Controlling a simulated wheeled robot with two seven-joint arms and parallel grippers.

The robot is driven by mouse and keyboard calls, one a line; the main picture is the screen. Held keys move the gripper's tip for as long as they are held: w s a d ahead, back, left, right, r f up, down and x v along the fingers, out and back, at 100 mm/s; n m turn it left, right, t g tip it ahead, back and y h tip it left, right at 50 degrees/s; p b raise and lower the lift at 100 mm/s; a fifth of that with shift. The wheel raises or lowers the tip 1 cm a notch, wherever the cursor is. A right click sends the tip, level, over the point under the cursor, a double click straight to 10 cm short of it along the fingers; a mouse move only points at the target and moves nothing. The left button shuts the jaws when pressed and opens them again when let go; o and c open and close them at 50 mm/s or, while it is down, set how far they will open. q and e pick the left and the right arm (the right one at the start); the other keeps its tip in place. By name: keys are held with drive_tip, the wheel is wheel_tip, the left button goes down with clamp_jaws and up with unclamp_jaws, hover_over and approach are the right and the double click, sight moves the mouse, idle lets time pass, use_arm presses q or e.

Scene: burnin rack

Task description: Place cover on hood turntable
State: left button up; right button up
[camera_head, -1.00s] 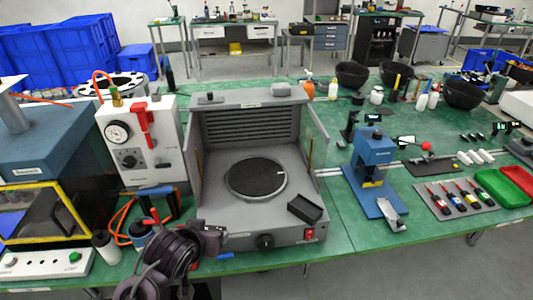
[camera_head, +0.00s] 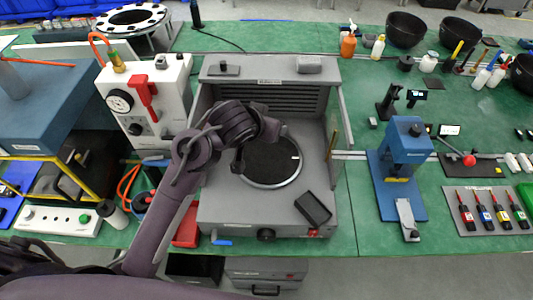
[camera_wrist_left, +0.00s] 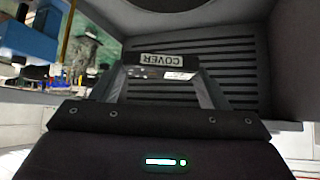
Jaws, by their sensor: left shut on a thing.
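The grey hood (camera_head: 215,95) stands open at the front, with a black round turntable (camera_head: 275,165) on its floor. My right gripper is not in view.
A small black tray (camera_head: 313,208) lies on the hood's front right. The hood's side walls (camera_head: 338,140) flank my gripper. A white gauge box (camera_head: 150,105) stands left, a blue press (camera_head: 405,160) right.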

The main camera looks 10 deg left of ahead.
use_arm(q)
drive_tip(key=f, duration=0.8)
drive_tip(key=shift+w+f+b, duration=0.1)
drive_tip(key=shift+w+b, duration=0.2)
drive_tip(key=shift+b, duration=0.05)
drive_tip(key=shift+f, duration=0.25)
wheel_tip(320, 180, down, 4)
drive_tip(key=shift+f, duration=0.2)
drive_tip(key=shift+s, duration=0.1)
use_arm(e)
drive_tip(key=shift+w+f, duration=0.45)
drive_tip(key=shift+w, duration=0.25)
use_arm(q)
drive_tip(key=shift+f, duration=0.15)
drive_tip(key=o, duration=1)
drive_tip(key=shift+c, duration=0.2)
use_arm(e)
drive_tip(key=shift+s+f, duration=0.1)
